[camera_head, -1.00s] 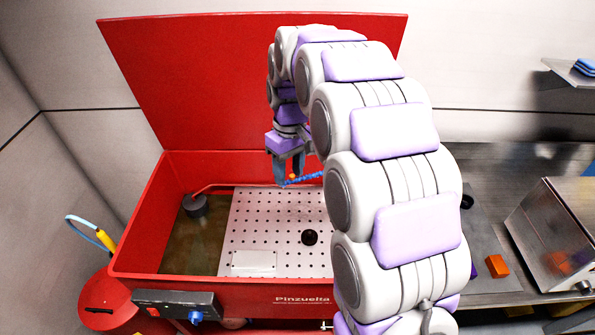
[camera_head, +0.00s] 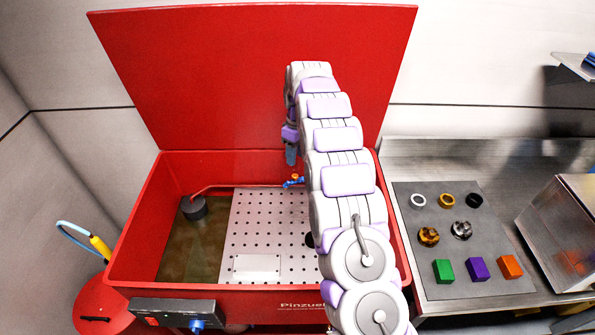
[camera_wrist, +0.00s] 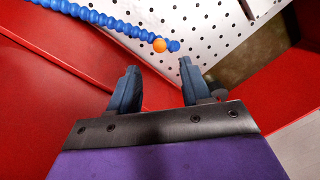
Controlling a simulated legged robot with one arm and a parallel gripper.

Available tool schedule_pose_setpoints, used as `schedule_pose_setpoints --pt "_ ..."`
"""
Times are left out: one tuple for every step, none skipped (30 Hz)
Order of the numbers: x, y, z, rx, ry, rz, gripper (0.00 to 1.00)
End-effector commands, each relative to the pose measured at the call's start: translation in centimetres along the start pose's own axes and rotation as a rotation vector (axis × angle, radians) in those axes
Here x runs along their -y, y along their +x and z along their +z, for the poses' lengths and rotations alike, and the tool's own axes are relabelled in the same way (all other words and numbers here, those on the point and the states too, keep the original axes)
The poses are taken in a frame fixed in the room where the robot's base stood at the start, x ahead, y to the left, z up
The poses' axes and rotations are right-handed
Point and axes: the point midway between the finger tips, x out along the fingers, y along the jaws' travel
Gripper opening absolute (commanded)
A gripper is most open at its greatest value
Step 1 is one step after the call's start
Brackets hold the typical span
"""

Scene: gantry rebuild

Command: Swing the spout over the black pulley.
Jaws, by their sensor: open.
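The spout is a blue segmented hose with an orange piece near its end. In the wrist view the spout (camera_wrist: 110,22) runs from the upper left to just beyond my fingertips. In the head view the spout (camera_head: 293,182) shows as a short piece at the tub's back, the rest behind my arm. The black pulley (camera_head: 310,240) lies on the perforated plate (camera_head: 262,215), partly hidden by my arm and nearer the tub's front than the spout's end. My gripper (camera_wrist: 159,68) is open and empty, its two dark fingers apart. It also shows in the head view (camera_head: 291,153).
The red tub (camera_head: 135,240) has a raised red lid (camera_head: 250,75) behind my gripper. At right, a grey mat (camera_head: 415,240) holds rings, metal parts and coloured blocks. A steel box (camera_head: 560,235) stands farther right.

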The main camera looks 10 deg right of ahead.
Motion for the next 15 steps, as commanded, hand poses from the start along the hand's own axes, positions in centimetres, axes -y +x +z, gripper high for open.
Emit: schedule_pose_setpoints --pt "-0.1 0.2 -0.1 0.000 -0.002 0.000 0.48" --pt "-0.1 0.3 -0.1 0.000 -0.003 0.000 0.48" --pt "-0.1 0.5 -0.1 0.001 -0.003 0.000 0.48" --pt "-0.1 0.7 -0.1 0.001 -0.003 -0.001 0.48" --pt "-0.1 0.9 -0.1 0.002 -0.003 -0.001 0.48" --pt "-0.1 1.3 0.0 0.003 -0.003 -0.002 0.48" --pt "-0.1 1.6 0.0 0.003 -0.003 -0.003 0.48" --pt "-0.1 1.9 0.0 0.004 -0.003 -0.003 0.48" --pt "-0.1 2.5 0.0 0.003 -0.003 -0.003 0.48" --pt "-0.1 2.9 -0.1 0.003 -0.003 -0.003 0.48" --pt "-0.1 3.3 -0.1 0.002 -0.003 -0.002 0.48" --pt "-0.1 3.9 -0.1 0.001 -0.002 -0.001 0.48" --pt "-0.1 4.4 -0.1 0.001 -0.002 -0.001 0.48" --pt "-0.1 4.9 -0.1 0.002 -0.002 -0.002 0.48" --pt "-0.1 5.5 0.0 0.004 -0.002 -0.003 0.48"
